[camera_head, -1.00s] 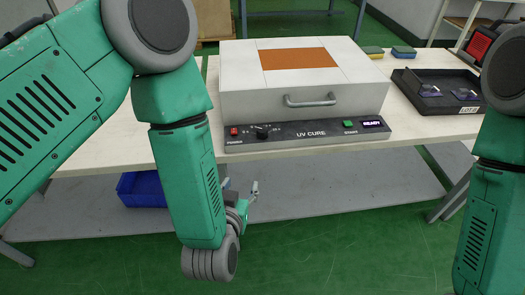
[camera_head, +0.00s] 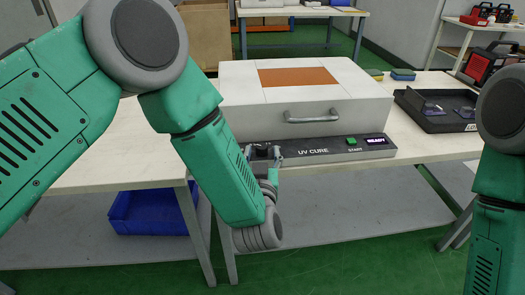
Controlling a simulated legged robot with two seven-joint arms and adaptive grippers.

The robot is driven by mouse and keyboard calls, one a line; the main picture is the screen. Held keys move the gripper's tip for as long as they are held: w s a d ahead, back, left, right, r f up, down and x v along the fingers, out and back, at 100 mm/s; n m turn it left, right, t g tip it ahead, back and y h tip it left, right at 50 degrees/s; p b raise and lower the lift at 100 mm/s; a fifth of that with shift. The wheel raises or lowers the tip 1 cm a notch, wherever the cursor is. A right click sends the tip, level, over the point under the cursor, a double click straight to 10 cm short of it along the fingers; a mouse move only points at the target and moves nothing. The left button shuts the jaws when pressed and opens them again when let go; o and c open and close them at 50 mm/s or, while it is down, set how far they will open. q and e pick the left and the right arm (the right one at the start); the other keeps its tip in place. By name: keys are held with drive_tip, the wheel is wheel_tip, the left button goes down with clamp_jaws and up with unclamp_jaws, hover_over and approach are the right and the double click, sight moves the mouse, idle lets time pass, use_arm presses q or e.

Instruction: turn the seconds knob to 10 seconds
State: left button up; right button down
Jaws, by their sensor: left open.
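The UV CURE box (camera_head: 300,105) is white with an orange top panel and a grey front handle. Its dark front control panel (camera_head: 315,151) carries a green START button (camera_head: 351,142) and a lit display (camera_head: 376,141) reading READY. The dark round seconds knob (camera_head: 262,150) is on the panel's left part, partly hidden by my left gripper (camera_head: 263,155). That gripper is open, with one finger on each side of the knob; I cannot tell whether they touch it. The knob's scale and setting are hidden. My right gripper is out of view.
A black tray (camera_head: 436,122) with purple-tinted items stands right of the box. Yellow and blue blocks (camera_head: 402,75) lie behind. A blue bin (camera_head: 152,212) sits on the lower shelf. The pale tabletop is clear at left.

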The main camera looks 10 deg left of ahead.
use_arm(q)
drive_tip(key=shift+w+a, duration=0.2)
drive_tip(key=shift+w, duration=0.95)
clamp_jaws()
drive_tip(key=shift+m+h, duration=0.3)
drive_tip(key=shift+h, duration=0.1)
drive_tip(key=m+h, duration=0.2)
drive_tip(key=h, duration=0.2)
drive_tip(key=shift+m+p, duration=0.3)
drive_tip(key=shift+p, duration=0.1)
drive_tip(key=shift+s+f+m+g+h, duration=0.1)
drive_tip(key=shift+m+g+h, duration=0.7)
drive_tip(key=shift+m+h, duration=1)
drive_tip(key=shift+d+h, duration=0.1)
drive_tip(key=shift+h, duration=0.5)
